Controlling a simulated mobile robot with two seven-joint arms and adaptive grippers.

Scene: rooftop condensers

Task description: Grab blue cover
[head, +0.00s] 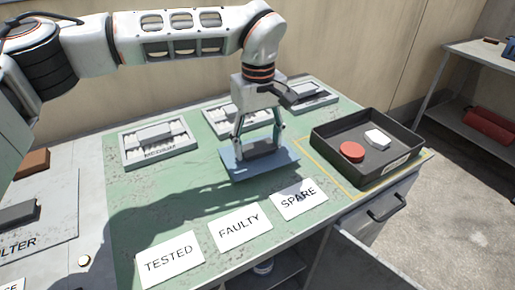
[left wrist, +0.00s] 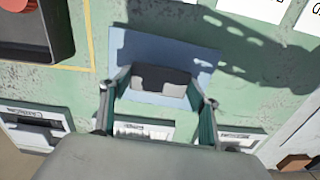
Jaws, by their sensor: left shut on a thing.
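The blue cover (head: 262,171) is a flat blue-grey plate above the green mat, behind the SPARE and FAULTY cards. My left gripper (head: 261,148) comes down on it from above and is shut on its raised middle part. In the left wrist view, the blue cover (left wrist: 175,47) lies beyond the fingers of my left gripper (left wrist: 160,90), which reach a dark and light grip on the plate. The head view suggests that the cover hangs a little above the mat, but the gap is hard to judge. My right gripper is not in view.
A black tray (head: 322,141) with a red disc (head: 352,152) and a white piece (head: 378,138) stands at the right. Several grey units, one at the left (head: 157,143), line the back. Cards reading TESTED (head: 169,261), FAULTY (head: 240,229) and SPARE (head: 300,199) lie in front.

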